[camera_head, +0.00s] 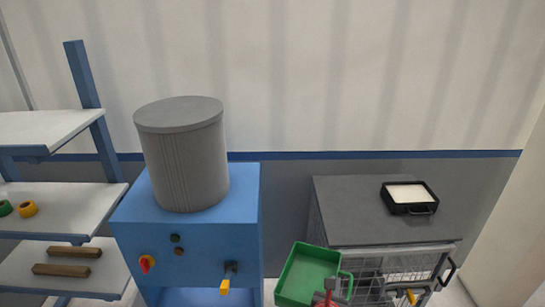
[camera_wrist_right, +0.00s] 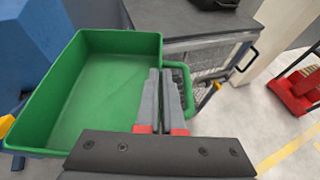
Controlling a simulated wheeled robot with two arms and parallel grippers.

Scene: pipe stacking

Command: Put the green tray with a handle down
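The green tray with a handle (camera_head: 309,274) is an empty, open rectangular box in the lower middle of the head view, in front of the grey-topped cart. It fills the left of the right wrist view (camera_wrist_right: 95,85), with its handle (camera_wrist_right: 188,88) on the right side. My right gripper (camera_wrist_right: 163,85) is nearly closed at the handle and appears to hold the tray up by it. Part of the grip is hidden behind the fingers. In the head view my right gripper (camera_head: 328,293) shows at the bottom edge. My left gripper is not in view.
The cart's grey top (camera_head: 350,215) carries a black tray with white contents (camera_head: 409,196) at right; its left part is bare. A blue stand (camera_head: 200,245) with a grey ribbed bin (camera_head: 187,160) stands left. Shelves (camera_head: 50,200) are further left. A red object (camera_wrist_right: 297,90) sits on the floor.

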